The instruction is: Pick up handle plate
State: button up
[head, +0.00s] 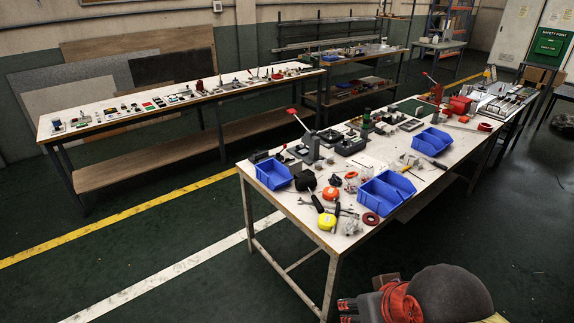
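I cannot single out a handle plate in the head view; the parts on the benches are too small to tell apart. The near white workbench (231,168) carries many tools and parts. A press with a red-tipped lever (309,148) stands at its left part, and a second red-tipped lever (436,91) stands farther back. Several hand tools (333,208) lie at the near end. My gripper is not visible in this view.
Blue bins (273,174) stand on the near bench. Another long bench (60,141) with small parts runs along the wall. Dark floor with a yellow line (120,217) lies open at left. A rounded black-and-red object (450,293), unclear what, fills the bottom right.

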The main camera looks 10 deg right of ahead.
aim_at(288, 160)
jog(key=i+j+z, duration=0.15)
jog(key=i+j, duration=0.3)
jog(key=i, duration=0.2)
jog(key=i+j+z, duration=0.15)
jog(key=i+j, duration=0.35)
jog(key=i+j+z, duration=0.15)
jog(key=i+j, duration=0.4)
jog(key=i, duration=0.15)
jog(key=i+j+z, duration=0.15)
jog(key=i+j, duration=0.4)
jog(key=i+j+z, duration=0.15)
jog(key=i+j, duration=0.35)
jog(key=j, duration=0.3)
